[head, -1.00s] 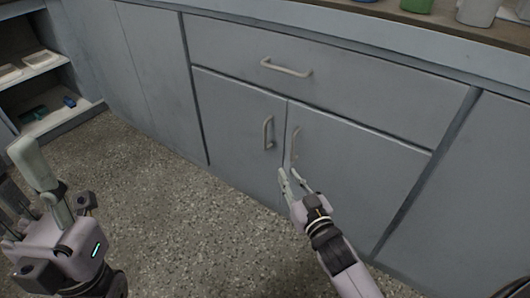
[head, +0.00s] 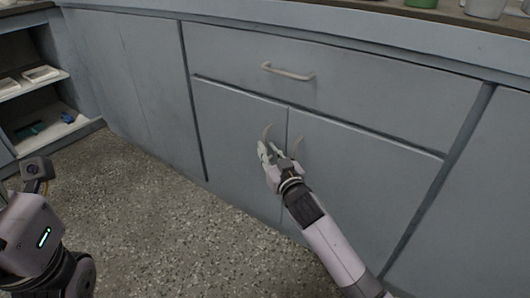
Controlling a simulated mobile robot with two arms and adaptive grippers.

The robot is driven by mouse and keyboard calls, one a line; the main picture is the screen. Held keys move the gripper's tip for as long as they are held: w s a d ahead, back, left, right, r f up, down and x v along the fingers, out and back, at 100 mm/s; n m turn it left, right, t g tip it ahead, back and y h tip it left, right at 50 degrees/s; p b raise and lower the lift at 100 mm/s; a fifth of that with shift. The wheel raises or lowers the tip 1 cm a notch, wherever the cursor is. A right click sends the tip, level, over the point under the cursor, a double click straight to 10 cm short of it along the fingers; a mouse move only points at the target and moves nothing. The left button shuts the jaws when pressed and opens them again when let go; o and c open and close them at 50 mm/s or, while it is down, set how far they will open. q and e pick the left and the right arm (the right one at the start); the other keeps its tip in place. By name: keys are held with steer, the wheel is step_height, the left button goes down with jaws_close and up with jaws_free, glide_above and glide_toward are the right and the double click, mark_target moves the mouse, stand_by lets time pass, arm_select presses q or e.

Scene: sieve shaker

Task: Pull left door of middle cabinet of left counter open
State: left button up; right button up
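The left door (head: 230,125) of the middle cabinet is grey and looks closed, flush with the right door (head: 350,180). Its pale upright handle (head: 267,131) is near the seam between the doors. My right gripper (head: 269,148) is at the lower part of this handle, its fingers apart and partly covering it. I cannot tell whether they touch the handle. The right door's handle (head: 299,147) is just right of my gripper. My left gripper's body shows at the left edge, with its fingertips out of view.
A wide drawer with a horizontal handle (head: 288,72) is above the doors. Open shelves (head: 45,88) with small items stand at the far left. Several containers (head: 486,8) sit on the counter. The speckled floor (head: 160,220) in front is clear.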

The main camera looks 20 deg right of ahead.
steer(key=shift+w+a+b, duration=0.1)
steer(key=shift+w+b, duration=0.25)
steer(key=shift+w, duration=0.9)
steer(key=shift+c, duration=0.2)
jaws_close()
